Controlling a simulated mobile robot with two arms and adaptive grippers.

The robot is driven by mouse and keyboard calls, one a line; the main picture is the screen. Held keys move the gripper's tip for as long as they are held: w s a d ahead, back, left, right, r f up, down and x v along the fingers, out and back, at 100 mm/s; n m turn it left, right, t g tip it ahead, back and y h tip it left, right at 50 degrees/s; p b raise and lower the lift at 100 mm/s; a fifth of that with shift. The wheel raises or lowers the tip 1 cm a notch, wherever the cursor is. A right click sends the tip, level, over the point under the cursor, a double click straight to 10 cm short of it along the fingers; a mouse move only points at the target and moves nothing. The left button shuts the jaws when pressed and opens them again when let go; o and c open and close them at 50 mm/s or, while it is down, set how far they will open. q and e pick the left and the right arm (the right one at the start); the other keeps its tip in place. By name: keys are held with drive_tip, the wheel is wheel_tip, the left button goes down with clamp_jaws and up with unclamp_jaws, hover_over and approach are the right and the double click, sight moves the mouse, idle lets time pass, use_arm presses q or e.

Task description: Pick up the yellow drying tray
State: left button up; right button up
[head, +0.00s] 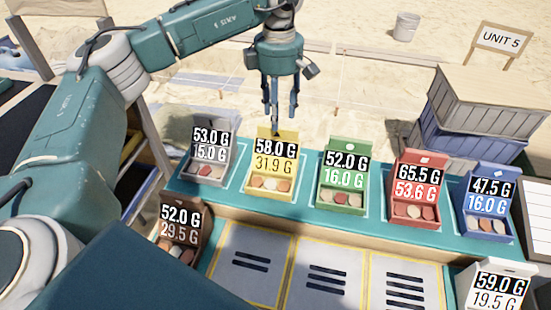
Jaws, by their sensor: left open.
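The yellow drying tray (253,191) stands on the teal strip at the back of the table, second from the left in the row. It holds a few round pieces, and the labels 58.0 G and 31.9 G show over it. My left gripper (275,125) points down at the tray's raised back panel. Its fingers look narrowly apart, with nothing visible between them. The fingertips are at or just above the panel's top edge; I cannot tell whether they touch it. My right gripper is not in view.
A grey tray (207,179) stands left of the yellow one, with green (341,207), red (413,221) and blue (487,230) trays to the right. A brown tray (178,248) and a white tray (470,277) stand nearer. Marked grey panels (250,245) between them are bare. Stacked crates (470,140) stand back right.

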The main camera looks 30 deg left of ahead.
use_arm(q)
drive_tip(key=f, duration=0.2)
drive_tip(key=f+p, duration=0.1)
drive_tip(key=f, duration=0.1)
drive_tip(key=shift+w+a+f, duration=0.1)
drive_tip(key=shift+w+f, duration=0.05)
drive_tip(key=shift+w, duration=0.05)
drive_tip(key=shift+f+p, duration=0.3)
drive_tip(key=shift+f, duration=0.35)
clamp_jaws()
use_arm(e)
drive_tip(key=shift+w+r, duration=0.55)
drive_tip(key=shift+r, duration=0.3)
